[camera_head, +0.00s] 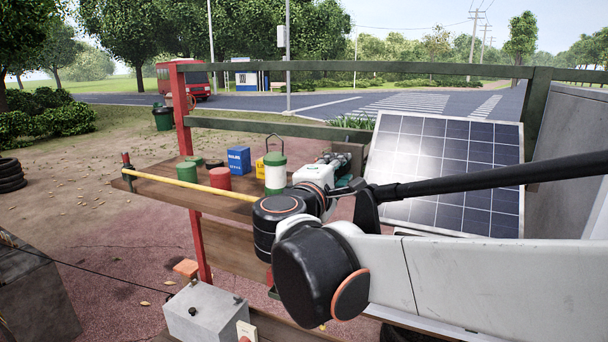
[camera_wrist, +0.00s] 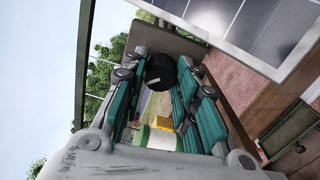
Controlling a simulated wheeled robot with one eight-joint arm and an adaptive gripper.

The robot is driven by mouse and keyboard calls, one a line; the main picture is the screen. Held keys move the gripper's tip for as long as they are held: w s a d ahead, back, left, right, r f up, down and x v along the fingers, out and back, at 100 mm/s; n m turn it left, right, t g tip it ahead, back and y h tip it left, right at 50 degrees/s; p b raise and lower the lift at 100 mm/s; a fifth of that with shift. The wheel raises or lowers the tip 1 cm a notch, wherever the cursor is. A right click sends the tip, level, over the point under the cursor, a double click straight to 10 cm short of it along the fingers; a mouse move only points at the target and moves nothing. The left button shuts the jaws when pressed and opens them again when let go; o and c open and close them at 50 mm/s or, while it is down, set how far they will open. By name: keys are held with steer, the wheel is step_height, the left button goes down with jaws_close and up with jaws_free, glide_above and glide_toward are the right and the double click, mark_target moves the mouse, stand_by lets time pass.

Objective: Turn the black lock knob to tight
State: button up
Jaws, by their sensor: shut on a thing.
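The black lock knob (camera_wrist: 160,68) shows in the wrist view, round and dark, with a small pale mark near its lower edge. My gripper (camera_wrist: 168,72) has teal pads on either side of the knob and is shut on it. In the head view my gripper (camera_head: 340,163) is small and partly hidden behind my arm. I cannot make out the knob there. The knob's turn angle and any tight marking cannot be read.
A solar panel (camera_head: 445,165) stands right of my gripper. A black pole (camera_head: 470,180) crosses in front of it. A wooden shelf (camera_head: 160,183) holds cans, a blue box (camera_head: 239,160) and a green-white lantern (camera_head: 275,173). A yellow bar (camera_head: 190,185) runs along its front.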

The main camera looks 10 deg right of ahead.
steer(key=m+b, duration=0.1)
steer(key=m, duration=0.3)
steer(key=shift+m+b, duration=0.35)
steer(key=shift+m, duration=1.45)
steer(key=shift+f+m, duration=0.1)
steer(key=shift+m, duration=0.2)
steer(key=o, duration=1.1)
steer(key=shift+c, duration=0.2)
steer(key=v, duration=1.2)
